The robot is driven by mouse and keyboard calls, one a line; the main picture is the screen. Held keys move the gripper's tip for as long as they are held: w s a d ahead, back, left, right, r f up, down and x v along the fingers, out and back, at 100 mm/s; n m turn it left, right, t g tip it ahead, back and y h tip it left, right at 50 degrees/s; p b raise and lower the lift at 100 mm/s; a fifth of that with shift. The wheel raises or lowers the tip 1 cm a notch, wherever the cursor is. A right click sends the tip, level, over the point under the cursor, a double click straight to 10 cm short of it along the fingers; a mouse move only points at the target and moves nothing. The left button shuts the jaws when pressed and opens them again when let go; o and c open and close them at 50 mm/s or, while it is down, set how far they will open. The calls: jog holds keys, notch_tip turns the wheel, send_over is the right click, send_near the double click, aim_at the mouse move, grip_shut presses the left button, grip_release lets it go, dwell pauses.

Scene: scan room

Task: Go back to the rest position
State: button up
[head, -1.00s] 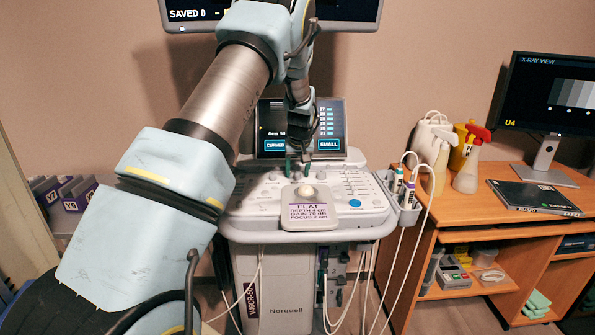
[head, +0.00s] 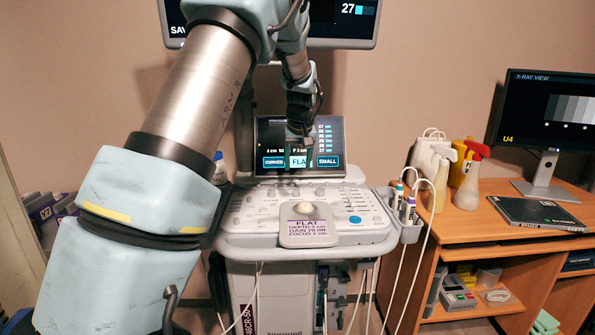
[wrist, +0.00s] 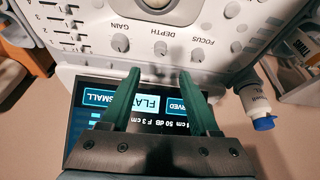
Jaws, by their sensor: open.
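My gripper (wrist: 158,82) is open and empty in the wrist view, with its two green fingers apart. Its fingers overlap the lit screen (wrist: 85,99) of the ultrasound machine, near the GAIN, DEPTH and FOCUS knobs (wrist: 161,47), and nothing is between them. In the head view my arm reaches from the lower left to above the machine's control panel (head: 250,213). My gripper (head: 298,150) is small and dark there, in front of the machine's touchscreen (head: 329,134), which shows CURVED, FLAT and SMALL. Its fingertips are hard to make out.
Probes (head: 398,195) with cables hang at the panel's right side. A wooden desk (head: 485,232) at right holds spray bottles (head: 469,180), a dark flat case (head: 530,213) and a monitor (head: 548,110). A blue-capped bottle (wrist: 262,122) stands beside the panel.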

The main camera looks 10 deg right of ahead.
jog(key=s+a+f+g, duration=0.1)
jog(key=s+a, duration=0.5)
jog(key=a, duration=0.2)
jog(key=s+a+f+g, duration=0.1)
jog(key=s+a, duration=0.4)
jog(key=a, duration=0.4)
jog(key=s+a+f, duration=0.1)
jog(key=s+a, duration=0.3)
jog(key=s, duration=0.4)
jog(key=s+a+f, duration=0.2)
jog(key=s+a, duration=0.3)
jog(key=s, duration=0.4)
jog(key=shift+g, duration=0.4)
jog(key=shift+a+f, duration=0.1)
